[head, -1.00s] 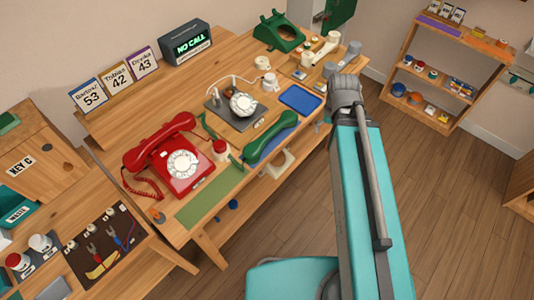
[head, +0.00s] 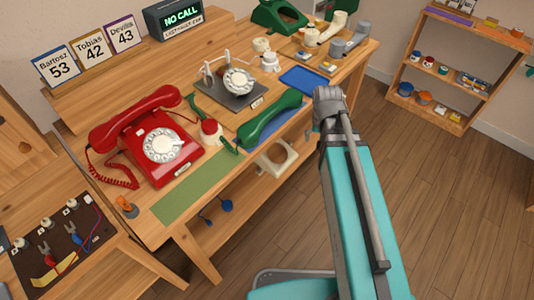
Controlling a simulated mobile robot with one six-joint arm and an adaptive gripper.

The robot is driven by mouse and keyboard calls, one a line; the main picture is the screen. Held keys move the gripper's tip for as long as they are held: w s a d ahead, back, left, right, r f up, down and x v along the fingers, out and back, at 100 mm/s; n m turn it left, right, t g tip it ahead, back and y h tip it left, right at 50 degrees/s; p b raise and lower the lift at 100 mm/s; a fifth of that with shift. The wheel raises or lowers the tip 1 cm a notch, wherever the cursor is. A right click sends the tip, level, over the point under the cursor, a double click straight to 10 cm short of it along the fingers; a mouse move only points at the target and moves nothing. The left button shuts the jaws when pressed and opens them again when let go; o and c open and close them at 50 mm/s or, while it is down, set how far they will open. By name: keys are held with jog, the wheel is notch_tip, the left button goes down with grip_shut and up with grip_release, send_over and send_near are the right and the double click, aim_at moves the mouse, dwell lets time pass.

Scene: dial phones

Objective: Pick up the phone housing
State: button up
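A green phone housing (head: 281,16) stands at the back of the workbench, cut by the top edge of the head view. A green handset (head: 268,122) lies apart from it, nearer the front edge. My gripper (head: 329,103) appears as a grey, ridged shape at the far end of my teal arm, by the bench's right front edge. It is seen from behind, so its fingers and anything between them are hidden. It is well apart from the green housing.
A red dial phone (head: 152,143) stands on the workbench (head: 135,63). Nearby are a dial unit (head: 238,82) on a dark plate, a blue tray (head: 304,79) and a green mat (head: 200,188). Shelves (head: 462,65) stand right; the wooden floor between is clear.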

jog(key=w+a+f+m+b, duration=0.1)
jog(key=w+f+b, duration=0.1)
jog(key=f+b, duration=0.7)
jog(key=w+a+f+b, duration=0.2)
jog(key=w+f+b, duration=0.1)
jog(key=f+b, duration=0.6)
jog(key=w+a+m+t, duration=0.1)
jog(key=w+a+m, duration=0.1)
jog(key=w+a, duration=0.2)
jog(key=w+a+m+t+h, duration=0.1)
jog(key=w+a, duration=0.4)
jog(key=a, duration=0.4)
jog(key=w+a+m+t+h, duration=0.1)
jog(key=w+a+m, duration=0.1)
jog(key=w+a, duration=0.3)
jog(key=shift+w+a+f+m, duration=0.1)
jog(key=shift+a+f+m, duration=0.2)
jog(key=shift+a, duration=0.55)
jog(key=shift+b, duration=0.3)
jog(key=shift+b+x, duration=1)
jog(key=shift+x, duration=0.2)
jog(key=shift+d, duration=0.1)
jog(key=shift+b+x, duration=2.4)
jog(key=shift+x, duration=0.15)
